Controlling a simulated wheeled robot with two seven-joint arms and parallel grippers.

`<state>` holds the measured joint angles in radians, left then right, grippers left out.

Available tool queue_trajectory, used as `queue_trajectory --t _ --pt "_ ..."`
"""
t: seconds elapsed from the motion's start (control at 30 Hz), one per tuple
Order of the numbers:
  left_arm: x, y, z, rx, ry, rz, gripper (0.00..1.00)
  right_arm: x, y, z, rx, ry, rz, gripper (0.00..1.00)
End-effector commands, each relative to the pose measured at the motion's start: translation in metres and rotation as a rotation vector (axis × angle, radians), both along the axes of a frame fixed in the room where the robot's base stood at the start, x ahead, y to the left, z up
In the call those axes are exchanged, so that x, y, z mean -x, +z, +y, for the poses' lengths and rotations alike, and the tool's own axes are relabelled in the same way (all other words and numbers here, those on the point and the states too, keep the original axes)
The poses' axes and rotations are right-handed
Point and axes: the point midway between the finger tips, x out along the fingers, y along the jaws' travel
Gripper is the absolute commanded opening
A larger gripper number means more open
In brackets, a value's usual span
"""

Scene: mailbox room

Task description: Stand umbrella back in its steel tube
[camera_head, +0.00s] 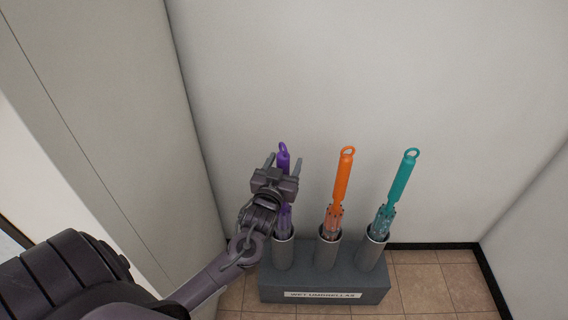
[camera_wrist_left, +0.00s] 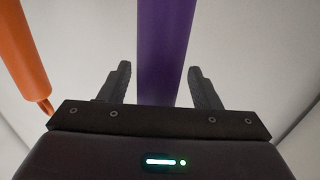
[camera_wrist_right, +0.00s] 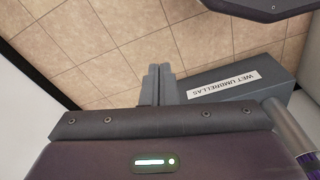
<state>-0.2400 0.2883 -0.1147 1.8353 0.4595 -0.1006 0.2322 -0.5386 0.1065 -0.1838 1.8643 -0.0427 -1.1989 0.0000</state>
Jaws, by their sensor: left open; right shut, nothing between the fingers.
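Three umbrellas stand in steel tubes on a grey stand. The purple umbrella (camera_head: 284,161) is in the left tube (camera_head: 283,252), the orange umbrella (camera_head: 342,178) in the middle tube (camera_head: 327,250), the teal umbrella (camera_head: 402,182) in the right tube (camera_head: 371,252). My left gripper (camera_head: 283,163) is open at the purple umbrella, hiding part of it. In the left wrist view the purple shaft (camera_wrist_left: 165,50) rises between the two open fingers, with a gap on each side. My right gripper (camera_wrist_right: 158,84) is shut and empty, low in front of the stand.
The grey stand (camera_head: 325,283) carries a "WET UMBRELLAS" label and sits on the tiled floor against the back wall. A pale panel (camera_head: 120,110) rises close on the left. Tiled floor (camera_head: 440,285) is free to the right.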

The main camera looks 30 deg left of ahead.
Motion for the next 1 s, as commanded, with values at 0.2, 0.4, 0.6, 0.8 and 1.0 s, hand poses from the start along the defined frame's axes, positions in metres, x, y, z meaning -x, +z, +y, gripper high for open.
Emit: queue_trajectory --t 0.2,0.4,0.6,0.8,1.0 --pt "0.011 -0.002 -0.004 0.001 -0.001 0.005 0.57 0.000 0.000 0.000 -0.001 0.000 -0.004 0.00" --pt "0.044 -0.001 -0.013 0.002 0.000 0.005 0.57 0.001 -0.010 -0.001 0.000 -0.004 -0.005 0.00" --pt "0.068 -0.001 -0.020 0.001 -0.001 0.002 0.57 0.001 -0.019 -0.003 0.001 -0.007 -0.008 0.00" --pt "0.075 0.000 -0.022 0.000 0.000 0.000 0.57 0.002 -0.024 -0.004 0.001 -0.009 -0.006 0.00" --pt "0.075 0.000 -0.022 0.000 0.000 0.000 0.57 0.002 -0.024 -0.004 0.002 -0.009 -0.004 0.00"
